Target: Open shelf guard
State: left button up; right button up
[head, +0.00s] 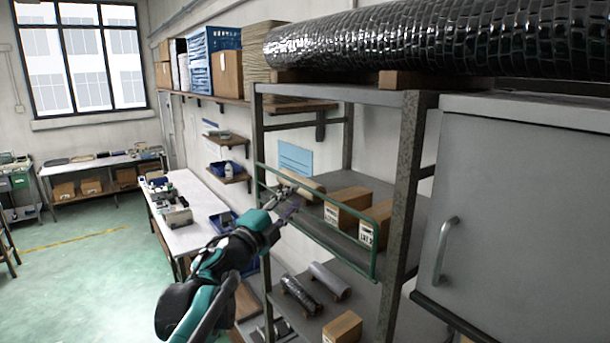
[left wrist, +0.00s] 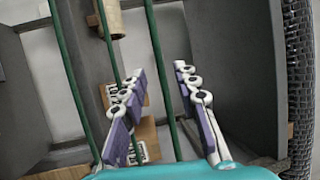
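The shelf guard is a green bar frame (head: 376,252) across the front of the middle shelf of a grey metal rack, standing upright. In the left wrist view its bars (left wrist: 157,45) run lengthwise through the picture. My left gripper (head: 287,203) is at the guard's left part, near the upper rail. In the left wrist view the left gripper (left wrist: 166,108) is open, and one green bar passes between its two fingers. Neither finger clearly touches that bar. My right gripper is in neither view.
Cardboard boxes (head: 347,207) stand on the shelf behind the guard. Rolls (head: 301,295) and a box (head: 342,327) lie on the shelf below. A grey cabinet (head: 520,210) with a handle is close on the right. A white workbench (head: 192,202) stands left of the rack.

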aim_at(304, 188)
pick_arm(q)
jog(key=p+x, duration=0.1)
jog(key=x, duration=0.6)
jog(key=shift+a+f+p, duration=0.1)
jog(key=shift+f+p, duration=0.05)
jog(key=shift+p, duration=0.2)
jog(key=shift+s, duration=0.3)
jog(key=shift+w, duration=0.15)
grip_shut()
